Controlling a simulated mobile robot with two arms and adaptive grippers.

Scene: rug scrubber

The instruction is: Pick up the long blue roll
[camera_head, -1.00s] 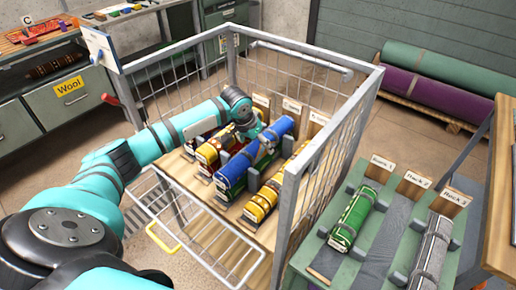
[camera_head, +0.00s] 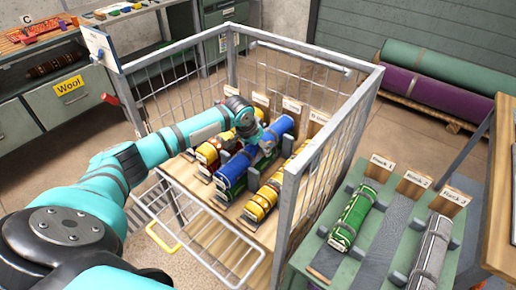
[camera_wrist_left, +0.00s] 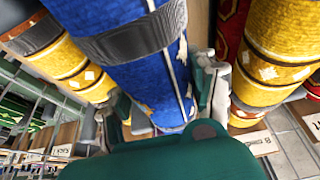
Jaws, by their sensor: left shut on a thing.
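The long blue roll (camera_head: 236,168) lies slanted in the wire cart among other rolls, with a dark band near each end. My left gripper (camera_head: 265,143) is around its middle from above. In the left wrist view, the blue roll (camera_wrist_left: 155,85) passes between my two fingers, one on each side, so the left gripper (camera_wrist_left: 160,105) is shut on it. My green gripper body hides the roll's lower part there. I cannot tell whether the roll is clear of its supports. My right gripper is not in view.
Yellow rolls lie close on both sides, one left (camera_head: 207,153) and one right (camera_head: 261,205). The cart's grey frame (camera_head: 297,190) surrounds them, its front gate (camera_head: 205,245) lowered. A rack (camera_head: 373,258) at right holds a green roll (camera_head: 353,221) and a grey roll (camera_head: 430,253), with an empty slot between.

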